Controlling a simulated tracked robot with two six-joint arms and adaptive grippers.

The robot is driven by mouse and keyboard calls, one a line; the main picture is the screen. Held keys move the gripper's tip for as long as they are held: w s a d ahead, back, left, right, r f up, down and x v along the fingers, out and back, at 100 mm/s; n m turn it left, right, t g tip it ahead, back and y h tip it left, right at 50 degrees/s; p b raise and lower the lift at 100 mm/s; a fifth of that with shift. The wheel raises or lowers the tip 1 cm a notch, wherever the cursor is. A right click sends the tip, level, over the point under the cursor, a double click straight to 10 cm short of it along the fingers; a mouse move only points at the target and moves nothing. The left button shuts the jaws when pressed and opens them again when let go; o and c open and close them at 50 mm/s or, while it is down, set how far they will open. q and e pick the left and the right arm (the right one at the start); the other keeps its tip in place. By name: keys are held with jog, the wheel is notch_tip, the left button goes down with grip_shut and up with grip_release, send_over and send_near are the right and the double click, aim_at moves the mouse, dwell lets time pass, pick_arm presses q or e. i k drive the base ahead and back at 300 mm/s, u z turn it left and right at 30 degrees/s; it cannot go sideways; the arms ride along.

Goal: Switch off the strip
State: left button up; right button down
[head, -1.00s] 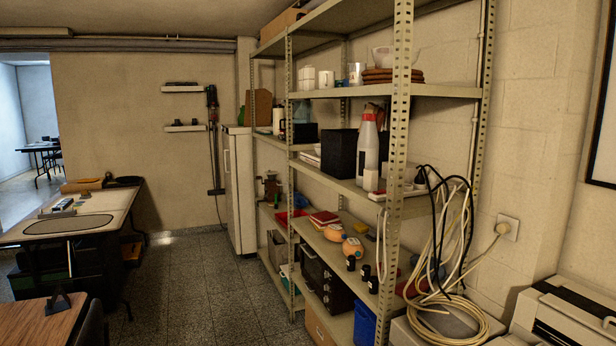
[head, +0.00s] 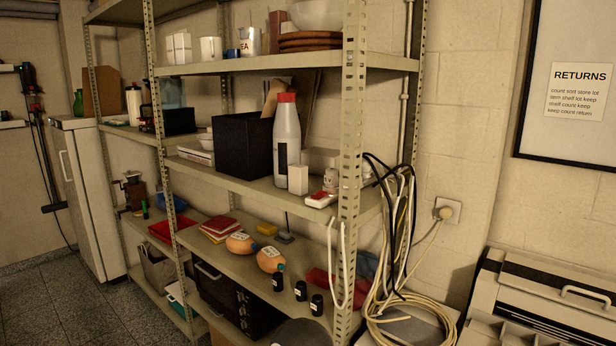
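What looks like the power strip (head: 321,200) lies at the front edge of the middle shelf, left of the near perforated post. It is a small white block with red on its top; whether its switch is on or off is too small to tell. A pale plug-like piece (head: 331,179) sits at its back end. Black and white cables (head: 405,235) hang in loops right of the post. A pale cord runs up to a plug in the wall socket (head: 447,210). Neither of my grippers is in view.
A white bottle with a red cap (head: 287,140), a small white box (head: 298,179) and a black box (head: 242,147) stand left of the strip. The near post (head: 351,150) rises just right of it. A printer-like machine (head: 545,300) is at the lower right. Floor (head: 60,300) is clear at left.

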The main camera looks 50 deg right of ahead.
aim_at(321, 194)
jog(key=z, duration=0.45)
jog(key=i, duration=1.15)
jog(key=z, duration=0.7)
jog(key=k, duration=0.75)
jog(key=z, duration=0.2)
jog(key=i, duration=0.7)
